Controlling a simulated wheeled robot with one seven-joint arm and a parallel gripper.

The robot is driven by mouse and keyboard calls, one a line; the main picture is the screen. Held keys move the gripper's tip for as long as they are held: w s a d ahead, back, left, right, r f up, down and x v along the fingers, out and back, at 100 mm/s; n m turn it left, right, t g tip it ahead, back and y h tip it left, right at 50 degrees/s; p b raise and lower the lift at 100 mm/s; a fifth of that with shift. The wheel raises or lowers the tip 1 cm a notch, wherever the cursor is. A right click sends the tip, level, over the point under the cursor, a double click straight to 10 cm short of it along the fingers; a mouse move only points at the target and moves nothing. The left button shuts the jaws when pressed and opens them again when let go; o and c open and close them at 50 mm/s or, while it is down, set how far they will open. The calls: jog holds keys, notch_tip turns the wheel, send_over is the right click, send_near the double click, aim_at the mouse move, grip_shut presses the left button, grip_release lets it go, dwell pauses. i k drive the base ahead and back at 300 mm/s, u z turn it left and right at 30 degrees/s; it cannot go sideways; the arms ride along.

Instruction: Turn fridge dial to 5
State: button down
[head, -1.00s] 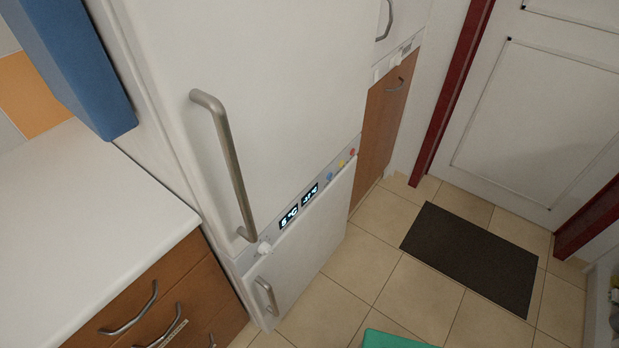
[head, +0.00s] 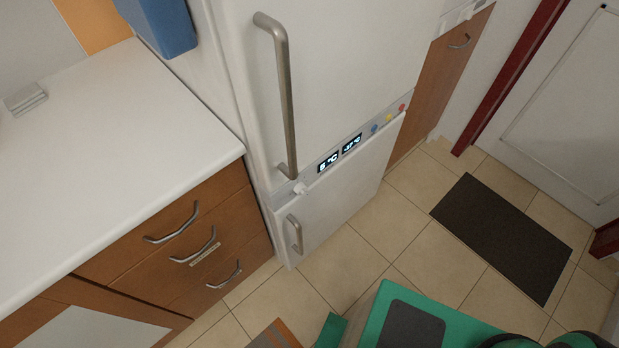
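The white fridge (head: 350,60) stands in the middle of the head view, with a long metal handle (head: 287,100) on its upper door. A small white dial (head: 299,188) sits at the left end of the control strip between the two doors. To its right, a lit display (head: 328,162) seems to read 5 °C, though the digits are small. A second display (head: 352,144) beside it shows a value too small to read surely. The dial's pointer cannot be made out. My gripper is not in view; nothing is seen touching the dial.
A white counter (head: 110,150) with wooden drawers (head: 165,240) stands left of the fridge. A blue box-like thing (head: 165,25) hangs above it. The lower fridge door has a short handle (head: 294,234). A dark mat (head: 500,235) lies on tiles at right. My green base shows at the bottom.

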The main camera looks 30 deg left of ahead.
aim_at(300, 188)
jog(key=u, duration=1)
jog(key=k, duration=0.85)
jog(key=u, duration=0.3)
jog(key=i, duration=1)
jog(key=z, duration=0.65)
jog(key=k, duration=0.4)
